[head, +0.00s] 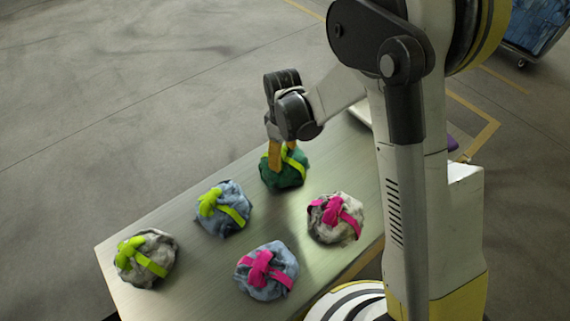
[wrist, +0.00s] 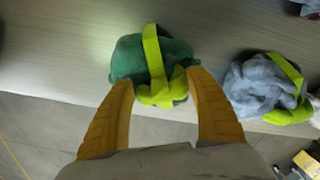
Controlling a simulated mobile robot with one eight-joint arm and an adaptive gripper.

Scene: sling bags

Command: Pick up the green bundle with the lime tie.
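The green bundle with the lime tie (head: 284,172) sits on the metal table, at the far side, under my gripper (head: 282,155). In the wrist view the green bundle (wrist: 128,58) lies at the top centre, its lime strap running down to a knot. My gripper (wrist: 158,84) is open, with one yellow finger on each side of the lime knot. The fingertips are close to the bundle; I cannot tell whether they touch it.
A blue-grey bundle with a lime tie (head: 224,209) is the nearest neighbour; it shows right in the wrist view (wrist: 265,87). A grey lime-tied bundle (head: 146,258) and two pink-tied bundles (head: 266,270) (head: 335,218) share the table (head: 190,275). A blue-filled cart (head: 535,25) stands far off.

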